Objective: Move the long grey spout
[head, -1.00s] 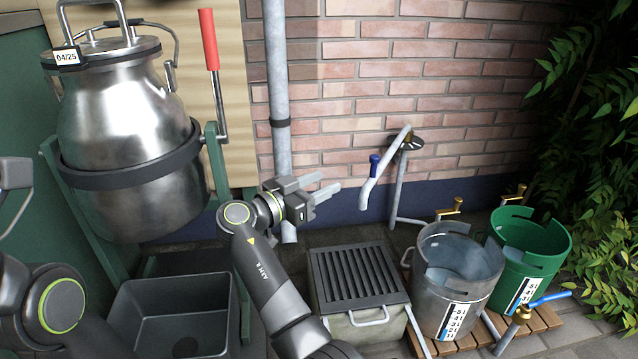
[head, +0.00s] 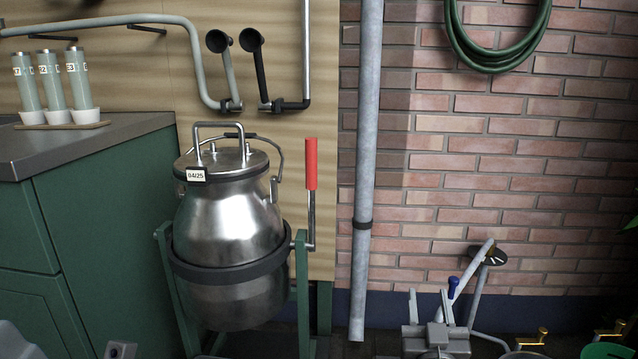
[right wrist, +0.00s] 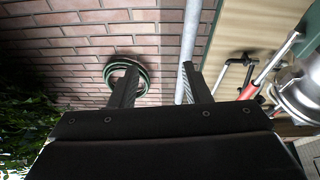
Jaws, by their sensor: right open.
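The long grey spout (head: 472,268) slants down and left from a dark round fitting on the brick wall, at the lower right of the head view. A small blue lever (head: 453,286) is beside it. Its lower end is partly hidden behind my right gripper (head: 429,308). My right gripper is open and empty, its two fingers pointing up, apart from each other. I cannot make out the spout there. My left gripper's fingers are not in view.
A grey downpipe (head: 366,150) stands left of the spout. The steel churn (head: 226,225) with its red-handled lever (head: 311,165) is further left. A green hose (head: 460,40) hangs above right. Brass taps (head: 533,338) are low at the right.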

